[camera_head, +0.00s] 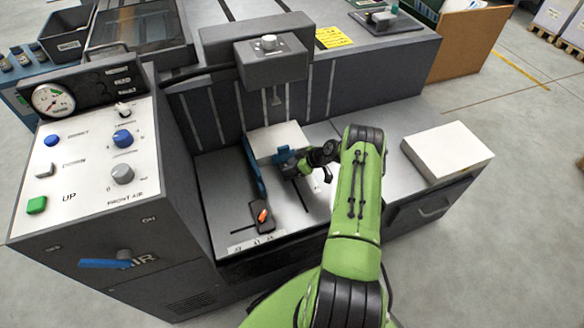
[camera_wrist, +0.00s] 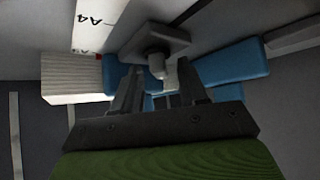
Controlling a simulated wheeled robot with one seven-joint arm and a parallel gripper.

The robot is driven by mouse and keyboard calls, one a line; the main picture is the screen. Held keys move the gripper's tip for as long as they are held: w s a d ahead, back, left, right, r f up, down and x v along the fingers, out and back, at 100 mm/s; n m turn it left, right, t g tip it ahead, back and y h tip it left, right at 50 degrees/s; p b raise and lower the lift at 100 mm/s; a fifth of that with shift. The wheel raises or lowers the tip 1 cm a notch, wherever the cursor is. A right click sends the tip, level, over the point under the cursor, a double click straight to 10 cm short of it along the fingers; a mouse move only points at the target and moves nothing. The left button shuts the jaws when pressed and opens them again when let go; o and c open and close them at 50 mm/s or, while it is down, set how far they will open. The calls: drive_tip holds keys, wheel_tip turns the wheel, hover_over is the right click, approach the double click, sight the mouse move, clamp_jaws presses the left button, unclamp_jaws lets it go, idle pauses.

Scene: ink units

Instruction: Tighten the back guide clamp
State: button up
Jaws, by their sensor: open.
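The back guide is blue; in the head view part of it (camera_head: 284,156) shows just left of my gripper (camera_head: 300,165). In the wrist view a blue part of the guide (camera_wrist: 232,62) lies behind the fingers. A grey clamp block with a small light knob (camera_wrist: 156,64) sits at the guide there. My gripper (camera_wrist: 160,70) is open, its fingertips on either side of the knob with gaps showing. Contact cannot be told. In the head view my wrist and arm hide the clamp. A paper stack (camera_head: 278,139) lies by the guide.
A blue side guide (camera_head: 253,168) and an orange lever (camera_head: 263,215) are left of my gripper. A head unit (camera_head: 271,62) overhangs the table behind. A control panel (camera_head: 90,160) stands at left. Another paper stack (camera_head: 447,152) lies at right. An A4 label (camera_wrist: 98,22) shows near the clamp.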

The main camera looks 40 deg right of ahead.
drive_tip(key=shift+r, duration=0.1)
clamp_jaws()
drive_tip(key=shift+m+p, duration=0.3)
drive_tip(key=m+h, duration=0.1)
drive_tip(key=m+p, duration=0.1)
drive_tip(key=m+t+h+p, duration=0.1)
drive_tip(key=shift+s+a+r+h, duration=0.1)
drive_tip(key=shift+s+a+h, duration=0.05)
drive_tip(key=shift+a+h, duration=0.15)
drive_tip(key=m+h, duration=0.1)
drive_tip(key=m, duration=0.1)
drive_tip(key=m+h+p, duration=0.1)
drive_tip(key=m+h, duration=0.2)
drive_tip(key=shift+a+m+p, duration=0.3)
drive_tip(key=m+h, duration=0.1)
drive_tip(key=m+g+h, duration=0.1)
drive_tip(key=m, duration=0.1)
drive_tip(key=m+h, duration=0.1)
drive_tip(key=shift+w+a+f+m+g, duration=0.2)
drive_tip(key=shift+a+m+g, duration=0.1)
drive_tip(key=shift+g, duration=0.1)
drive_tip(key=m+g+h+b, duration=0.2)
drive_tip(key=m, duration=0.2)
drive_tip(key=shift+f+g, duration=0.1)
drive_tip(key=shift+g, duration=0.3)
